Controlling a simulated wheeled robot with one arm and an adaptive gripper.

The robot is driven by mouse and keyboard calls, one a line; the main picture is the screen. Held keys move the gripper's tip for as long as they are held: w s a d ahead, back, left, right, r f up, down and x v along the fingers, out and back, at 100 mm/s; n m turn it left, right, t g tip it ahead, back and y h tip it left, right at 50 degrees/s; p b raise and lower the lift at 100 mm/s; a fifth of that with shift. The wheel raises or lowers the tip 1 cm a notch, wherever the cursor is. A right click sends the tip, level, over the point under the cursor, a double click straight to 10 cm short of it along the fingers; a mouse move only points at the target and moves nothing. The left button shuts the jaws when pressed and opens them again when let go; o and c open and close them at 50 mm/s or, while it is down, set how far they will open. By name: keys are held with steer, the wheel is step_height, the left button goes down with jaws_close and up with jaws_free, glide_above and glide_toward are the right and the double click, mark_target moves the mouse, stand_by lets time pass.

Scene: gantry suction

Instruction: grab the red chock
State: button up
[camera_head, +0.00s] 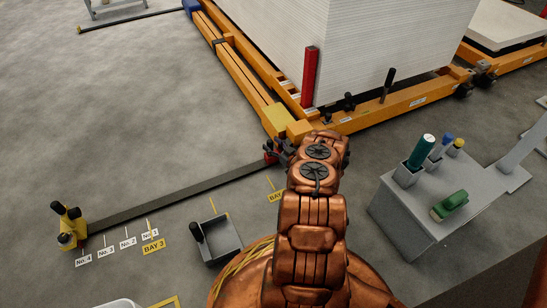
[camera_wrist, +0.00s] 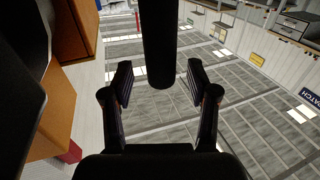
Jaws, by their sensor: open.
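A small red piece (camera_head: 269,158), which looks like the red chock, shows in the head view at the right end of the dark floor strip, beside the yellow corner block. My gripper (camera_head: 282,150) is right next to it and partly hides it. In the wrist view my gripper (camera_wrist: 160,88) is open, its two dark fingers apart. A red piece (camera_wrist: 70,153) shows at lower left, partly hidden under the orange part.
An orange frame (camera_head: 243,68) carries a large white stack (camera_head: 330,40), with an upright red post (camera_head: 310,76) at its corner. A grey stand (camera_head: 408,205) with tools is at right. A grey tray (camera_head: 222,240) lies at lower left.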

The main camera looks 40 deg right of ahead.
steer(key=shift+w, duration=0.7)
jaws_close()
